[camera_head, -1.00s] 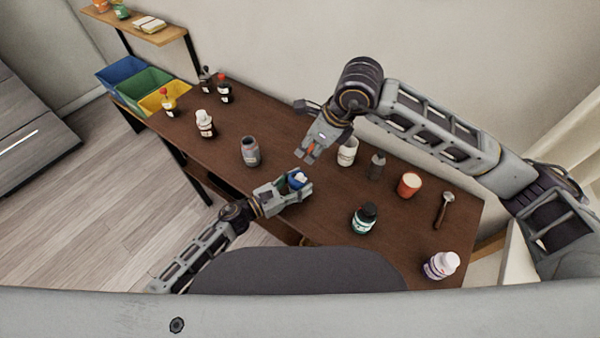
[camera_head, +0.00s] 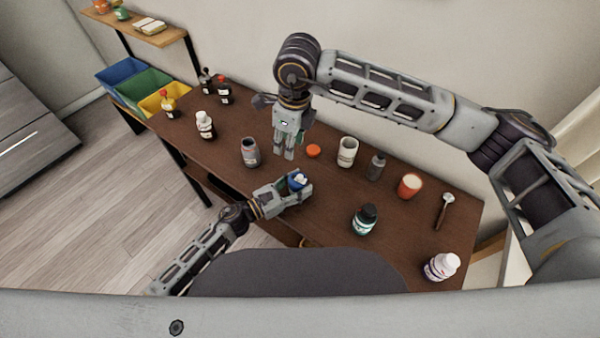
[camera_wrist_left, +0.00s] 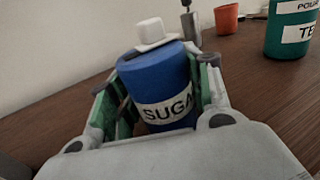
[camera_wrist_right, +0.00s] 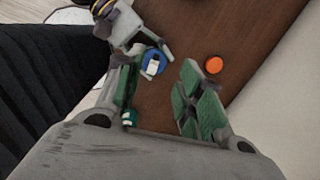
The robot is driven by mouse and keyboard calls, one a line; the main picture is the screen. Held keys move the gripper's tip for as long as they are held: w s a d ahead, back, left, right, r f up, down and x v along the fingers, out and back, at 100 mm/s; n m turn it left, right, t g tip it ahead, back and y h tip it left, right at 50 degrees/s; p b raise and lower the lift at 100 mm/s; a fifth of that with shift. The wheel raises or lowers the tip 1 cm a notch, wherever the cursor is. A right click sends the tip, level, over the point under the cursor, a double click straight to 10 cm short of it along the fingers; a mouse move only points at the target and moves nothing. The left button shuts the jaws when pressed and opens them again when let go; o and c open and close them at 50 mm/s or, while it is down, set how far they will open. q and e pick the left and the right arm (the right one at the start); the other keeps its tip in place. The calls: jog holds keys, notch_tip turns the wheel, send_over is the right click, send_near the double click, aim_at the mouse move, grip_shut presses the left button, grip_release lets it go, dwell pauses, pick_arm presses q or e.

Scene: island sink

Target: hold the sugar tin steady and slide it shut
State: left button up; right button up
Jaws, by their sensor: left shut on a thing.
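The blue sugar tin (camera_wrist_left: 160,85) stands between the fingers of my left gripper (camera_head: 290,190), which is shut on it. Its label shows in the left wrist view. A white slide piece with a knob (camera_wrist_left: 150,32) sits on its top, toward the far side; whether the opening is fully covered I cannot tell. The tin top also shows in the right wrist view (camera_wrist_right: 154,62). My right gripper (camera_head: 288,153) is open and empty above the table, behind the tin and apart from it; its fingers show spread in the right wrist view.
A grey jar (camera_head: 250,152) stands left of the gripper.

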aim_at(300, 176)
jog(key=d, duration=0.2)
jog(key=f+m+g+h, duration=0.1)
jog(key=shift+s+d, duration=0.35)
jog(key=shift+d, duration=0.05)
jog(key=shift+f, duration=0.15)
jog(key=shift+f, duration=5.85)
jog(key=shift+c, duration=0.4)
grip_shut()
